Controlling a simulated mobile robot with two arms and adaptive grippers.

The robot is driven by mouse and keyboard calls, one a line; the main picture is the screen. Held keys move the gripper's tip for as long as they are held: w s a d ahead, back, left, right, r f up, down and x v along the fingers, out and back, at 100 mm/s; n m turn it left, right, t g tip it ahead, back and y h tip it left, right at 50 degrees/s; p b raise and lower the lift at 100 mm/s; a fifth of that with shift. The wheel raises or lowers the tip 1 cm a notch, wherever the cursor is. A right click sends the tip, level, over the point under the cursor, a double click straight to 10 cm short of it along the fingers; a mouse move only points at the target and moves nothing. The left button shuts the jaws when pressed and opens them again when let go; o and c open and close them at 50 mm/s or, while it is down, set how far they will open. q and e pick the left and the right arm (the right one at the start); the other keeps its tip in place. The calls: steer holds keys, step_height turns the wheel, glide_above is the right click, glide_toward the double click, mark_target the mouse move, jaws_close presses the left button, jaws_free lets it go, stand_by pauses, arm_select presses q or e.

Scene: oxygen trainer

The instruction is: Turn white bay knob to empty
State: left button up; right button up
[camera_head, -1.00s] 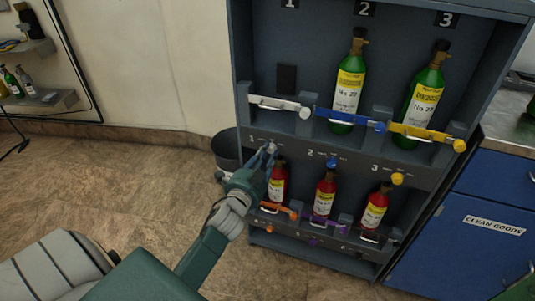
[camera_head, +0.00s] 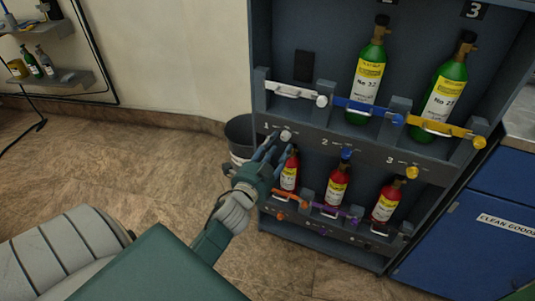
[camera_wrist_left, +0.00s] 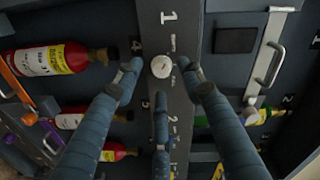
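The white bay knob (camera_head: 285,134) sits on the grey strip under bay 1 of the cylinder rack, beside the number 1. It also shows in the left wrist view (camera_wrist_left: 161,67) as a round white knob. The lettering beside it is too small to read. My left gripper (camera_head: 274,149) is at the knob, fingers pointing at the strip. In the left wrist view its three fingers (camera_wrist_left: 159,80) are spread, with the knob between their tips and gaps showing around it. Bay 1 above, behind the white bar (camera_head: 292,91), holds no cylinder. My right gripper is not in view.
Blue (camera_head: 346,153) and yellow (camera_head: 412,172) knobs sit along the same strip. Green cylinders (camera_head: 369,70) stand in bays 2 and 3, red cylinders (camera_head: 337,187) below. A bin (camera_head: 242,132) stands left of the rack. Blue cabinets (camera_head: 470,240) stand right.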

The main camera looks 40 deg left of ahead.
arm_select(q)
steer(key=v, duration=0.9)
steer(key=shift+s, duration=0.1)
